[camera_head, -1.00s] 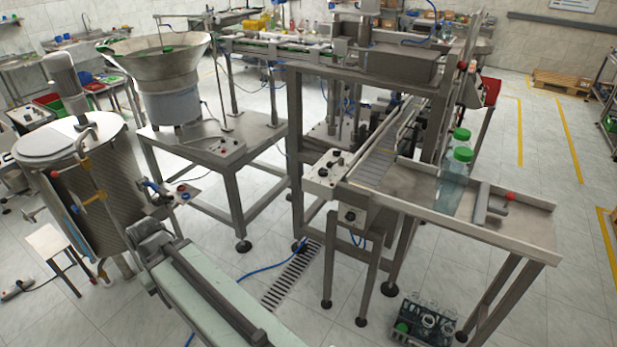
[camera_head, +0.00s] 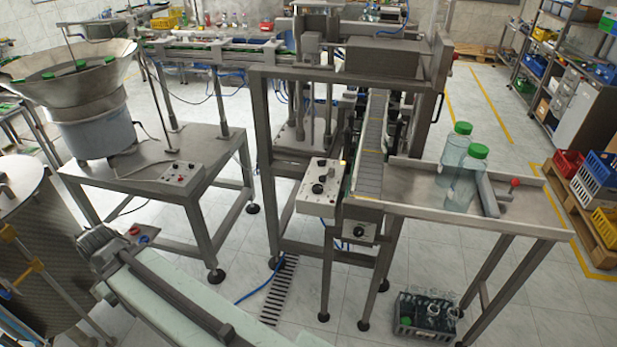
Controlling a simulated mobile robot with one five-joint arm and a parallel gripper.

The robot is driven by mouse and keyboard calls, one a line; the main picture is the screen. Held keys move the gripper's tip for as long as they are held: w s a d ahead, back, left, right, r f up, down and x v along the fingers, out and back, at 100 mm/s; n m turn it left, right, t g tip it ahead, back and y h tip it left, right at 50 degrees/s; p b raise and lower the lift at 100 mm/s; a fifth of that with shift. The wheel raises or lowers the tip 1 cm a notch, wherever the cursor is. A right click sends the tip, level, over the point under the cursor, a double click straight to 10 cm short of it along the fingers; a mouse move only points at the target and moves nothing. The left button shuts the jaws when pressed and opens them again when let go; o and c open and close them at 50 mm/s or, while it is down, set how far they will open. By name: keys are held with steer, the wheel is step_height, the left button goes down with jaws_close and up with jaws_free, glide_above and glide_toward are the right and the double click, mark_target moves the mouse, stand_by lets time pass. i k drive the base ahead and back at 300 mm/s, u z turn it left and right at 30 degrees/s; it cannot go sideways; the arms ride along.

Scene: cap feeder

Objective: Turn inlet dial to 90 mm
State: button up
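A grey control box (camera_head: 320,189) with several dark knobs or buttons and a small yellow light sits at the near left of the conveyor end. A smaller panel with a round dark dial (camera_head: 359,231) faces me under the near end of the grey conveyor belt (camera_head: 372,150). Scale marks and labels are too small to read, so I cannot tell which control is the inlet dial or its setting. My gripper is not in view.
Two green-capped clear bottles (camera_head: 468,178) stand on the steel side table (camera_head: 415,193). A bottle crate (camera_head: 425,318) is on the floor below. The feeder bowl (camera_head: 65,90) and its table stand left. A pale flat surface with a dark bar (camera_head: 170,292) occupies the lower left.

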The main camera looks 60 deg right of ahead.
mark_target(317, 188)
steer(key=z, duration=0.15)
steer(key=i, duration=0.8)
steer(key=z, duration=0.55)
steer(key=i, duration=0.6)
steer(key=u, duration=0.2)
steer(key=k, duration=1.2)
steer(key=z, duration=0.2)
steer(key=i, duration=0.6)
steer(key=u, duration=0.1)
